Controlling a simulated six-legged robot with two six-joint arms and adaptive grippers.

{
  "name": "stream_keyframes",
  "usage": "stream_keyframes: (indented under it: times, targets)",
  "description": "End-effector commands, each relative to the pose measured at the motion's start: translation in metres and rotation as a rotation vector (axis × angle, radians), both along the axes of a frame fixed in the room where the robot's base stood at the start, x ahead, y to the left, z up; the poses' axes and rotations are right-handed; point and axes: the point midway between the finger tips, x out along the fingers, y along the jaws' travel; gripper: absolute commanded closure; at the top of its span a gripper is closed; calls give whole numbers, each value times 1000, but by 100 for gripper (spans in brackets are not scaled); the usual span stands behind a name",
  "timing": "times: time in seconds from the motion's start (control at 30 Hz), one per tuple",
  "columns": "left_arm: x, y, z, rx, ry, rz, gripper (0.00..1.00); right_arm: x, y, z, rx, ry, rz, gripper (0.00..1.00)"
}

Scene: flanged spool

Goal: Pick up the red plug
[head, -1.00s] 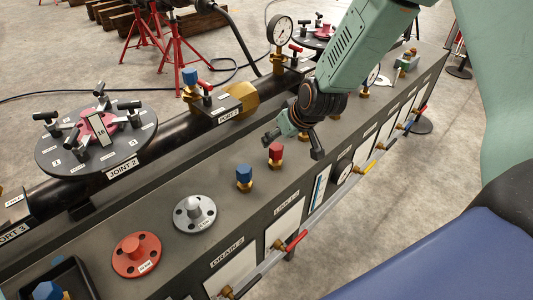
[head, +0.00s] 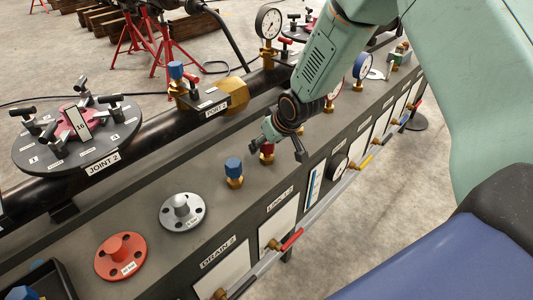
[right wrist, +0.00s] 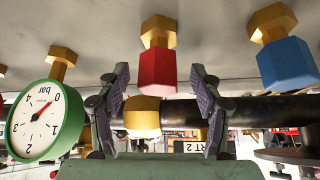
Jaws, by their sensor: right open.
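The red plug (head: 267,152) is a red hex cap on a brass fitting on the dark bench top, partly hidden by my right gripper in the head view. My right gripper (head: 278,150) is open, with its fingers just over and beside the plug. In the right wrist view, which looks upside down, the red plug (right wrist: 157,72) shows between the two open fingers (right wrist: 159,90). No finger visibly grips it, and contact is hard to judge. My left gripper is not in view.
A blue plug (head: 234,170) stands close to the left of the red one. A grey flange (head: 183,211) and a red flange (head: 120,256) lie farther left. A green gauge (right wrist: 45,122) is beside the fingers in the wrist view. A black pipe (head: 150,150) runs behind.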

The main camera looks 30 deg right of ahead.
Motion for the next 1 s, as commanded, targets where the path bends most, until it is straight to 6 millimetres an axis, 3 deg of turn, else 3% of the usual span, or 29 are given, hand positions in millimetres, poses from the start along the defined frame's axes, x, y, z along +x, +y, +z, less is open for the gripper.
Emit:
stream_keyframes:
  times: [0.27, 1.0]
  targets:
    - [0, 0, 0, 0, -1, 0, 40, 2, 0, -2, 0, 1, -1, 35]
    - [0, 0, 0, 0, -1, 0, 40, 2, 0, -1, 0, 0, 0, 97]
